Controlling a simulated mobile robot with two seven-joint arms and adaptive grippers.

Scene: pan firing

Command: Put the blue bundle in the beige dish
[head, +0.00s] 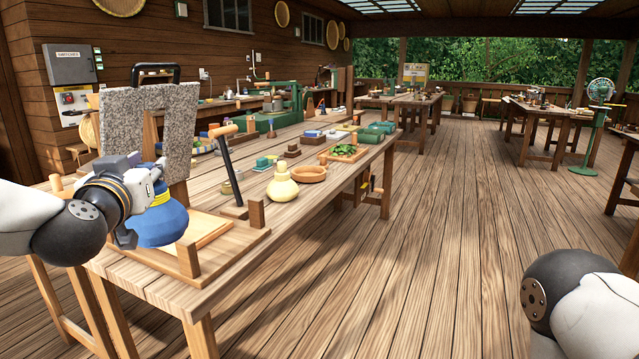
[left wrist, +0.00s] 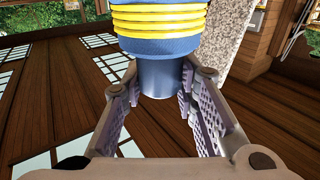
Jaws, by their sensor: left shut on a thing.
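The blue bundle (head: 160,224) is a rounded blue sack with a yellow band at its neck. It is at the near left of the table, in front of a grey stone slab. My left gripper (head: 150,188) is shut on its neck. In the left wrist view the fingers (left wrist: 158,72) are on both sides of the blue neck, by the yellow bands (left wrist: 158,20). I cannot tell whether its underside touches the wooden frame below. A tan-orange round dish (head: 310,174) stands further along the table and looks empty. My right gripper is out of view.
A pale yellow bundle (head: 283,188) stands just left of the dish. A wooden frame (head: 205,250) with posts and a leaning black lever (head: 229,165) lie between bundle and dish. The stone slab (head: 180,125) stands behind. A tray of greens (head: 343,152) lies beyond the dish.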

